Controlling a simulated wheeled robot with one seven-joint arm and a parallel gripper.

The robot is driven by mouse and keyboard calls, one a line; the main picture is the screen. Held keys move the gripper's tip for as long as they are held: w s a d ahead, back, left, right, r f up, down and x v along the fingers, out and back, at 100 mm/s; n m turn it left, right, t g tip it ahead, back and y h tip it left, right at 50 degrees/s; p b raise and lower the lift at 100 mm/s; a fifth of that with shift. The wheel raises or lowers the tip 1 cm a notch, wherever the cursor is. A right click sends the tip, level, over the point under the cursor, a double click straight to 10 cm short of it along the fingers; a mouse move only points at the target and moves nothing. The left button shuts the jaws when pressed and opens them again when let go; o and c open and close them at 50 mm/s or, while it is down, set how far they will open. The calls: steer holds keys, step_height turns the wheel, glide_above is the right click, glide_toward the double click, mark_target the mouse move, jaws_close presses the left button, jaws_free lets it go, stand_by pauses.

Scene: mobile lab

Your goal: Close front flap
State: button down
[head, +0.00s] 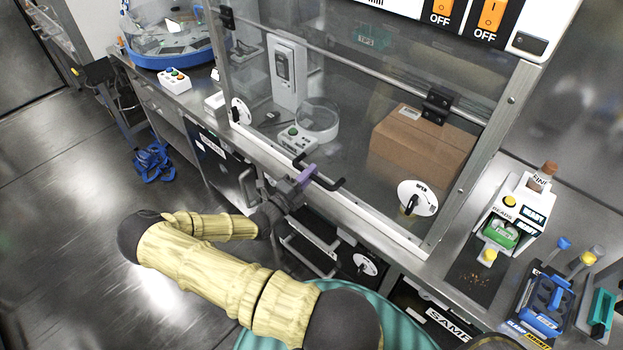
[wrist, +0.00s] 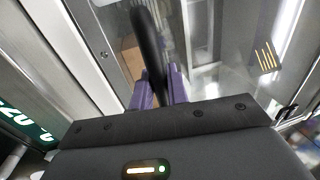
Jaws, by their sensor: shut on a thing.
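The front flap (head: 352,135) is a large clear panel in a metal frame on the front of the bench enclosure. It appears lowered, with its bottom edge near the bench front. A black bar handle (head: 328,184) is on its lower edge. My gripper (head: 305,177), with purple fingers, is at this handle. In the wrist view, my gripper (wrist: 158,92) is shut on the black handle (wrist: 149,45), which runs up between the two purple fingers. Whether the flap's lower edge touches the sill is hard to tell.
Behind the panel are a cardboard box (head: 420,145), a clear round dish (head: 317,118) and a white device (head: 287,70). Round latch dials (head: 417,198) sit at the lower corners. A READY machine (head: 513,215) and a blue rack (head: 543,303) stand at right. Open floor (head: 70,220) lies left.

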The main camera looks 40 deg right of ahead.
steer(key=shift+d, duration=0.2)
steer(key=c, duration=1.5)
jaws_free()
steer(key=shift+d, duration=0.15)
steer(key=shift+o, duration=0.3)
steer(key=shift+d+f, duration=0.1)
steer(key=shift+a, duration=0.2)
steer(key=shift+a, duration=0.2)
steer(key=b+v, duration=0.3)
steer(key=v, duration=1.4)
steer(key=shift+f+b, duration=0.2)
steer(key=shift+b, duration=0.15)
steer(key=shift+s+d, duration=0.1)
